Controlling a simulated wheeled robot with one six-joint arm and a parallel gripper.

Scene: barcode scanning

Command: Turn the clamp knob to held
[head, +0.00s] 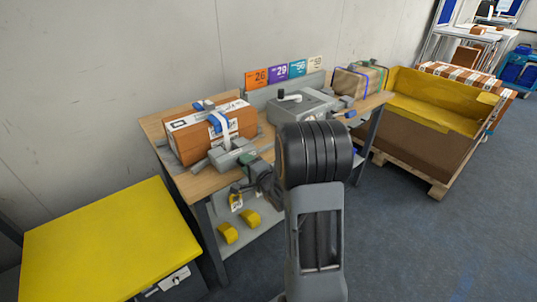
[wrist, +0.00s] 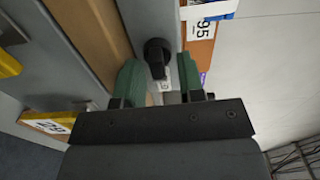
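The black clamp knob (wrist: 157,57) shows in the wrist view, with a small light plate carrying dark marks below it. My gripper (wrist: 159,82) has two green fingers, one on each side of the knob, with a visible gap between them. I cannot tell how deep the knob sits between the fingers. In the head view my gripper (head: 247,160) is at the front edge of the grey clamp (head: 228,156), which stands before an orange-brown box (head: 207,137) with white labels and a white-and-blue strap. The knob itself is hard to make out there.
The wooden bench (head: 157,126) also holds a grey device (head: 303,103) with a crank and a strapped parcel (head: 357,82). Numbered cards (head: 280,74) stand behind. A yellow-topped unit (head: 110,240) is at left, a yellow-and-brown crate (head: 432,112) at right. Open floor lies in front.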

